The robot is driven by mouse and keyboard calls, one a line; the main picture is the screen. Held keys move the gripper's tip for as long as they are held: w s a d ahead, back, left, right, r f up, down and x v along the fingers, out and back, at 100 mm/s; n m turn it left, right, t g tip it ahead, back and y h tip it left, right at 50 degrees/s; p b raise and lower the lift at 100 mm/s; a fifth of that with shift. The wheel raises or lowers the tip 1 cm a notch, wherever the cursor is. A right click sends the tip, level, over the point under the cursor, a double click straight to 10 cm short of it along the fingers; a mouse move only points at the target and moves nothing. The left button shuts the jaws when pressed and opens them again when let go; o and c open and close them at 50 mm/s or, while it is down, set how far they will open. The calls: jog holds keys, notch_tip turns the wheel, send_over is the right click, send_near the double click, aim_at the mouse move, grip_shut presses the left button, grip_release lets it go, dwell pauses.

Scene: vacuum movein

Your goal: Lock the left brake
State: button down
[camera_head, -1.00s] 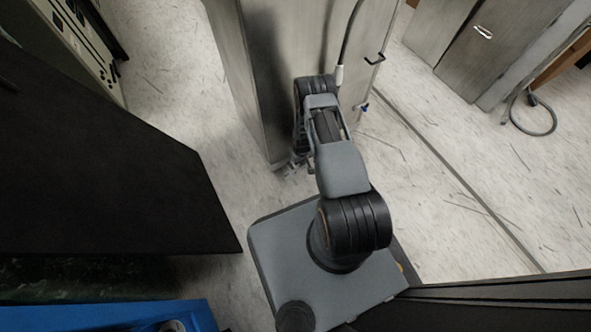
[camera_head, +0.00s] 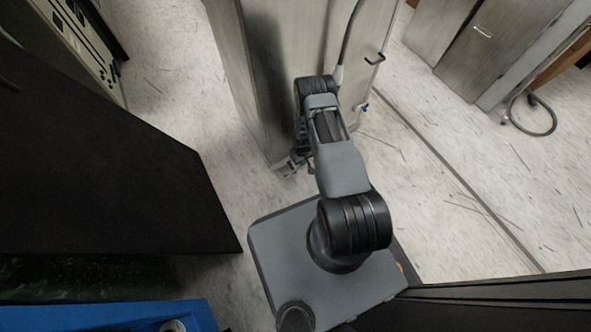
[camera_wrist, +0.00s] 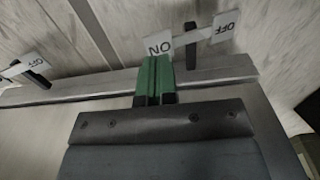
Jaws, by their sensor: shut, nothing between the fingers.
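In the wrist view, a brake pedal (camera_wrist: 194,45) with white ON and OFF tags sits at a metal cabinet's lower edge, upper right of centre. The tags appear upside down. A second brake pedal (camera_wrist: 24,69) with an OFF tag is at the far left. I cannot tell which is the left brake. My gripper (camera_wrist: 153,66) is shut and empty, its green fingertips at the ON tag. I cannot tell whether they touch it. In the head view, my gripper is mostly hidden by my arm, low by the cabinet's near bottom corner.
The tall metal cabinet (camera_head: 240,75) stands directly ahead, with a hose and a small handle on its right side. A dark panel (camera_head: 95,165) fills the left, with a blue object (camera_head: 110,314) below it. Pale speckled floor (camera_head: 160,90) is open between panel and cabinet.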

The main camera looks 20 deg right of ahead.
jog(key=shift+f+b, duration=1.75)
jog(key=shift+f, duration=0.25)
dwell(0.3)
jog(key=shift+r, duration=0.15)
jog(key=shift+r+p, duration=2.9)
jog(key=shift+r, duration=1.05)
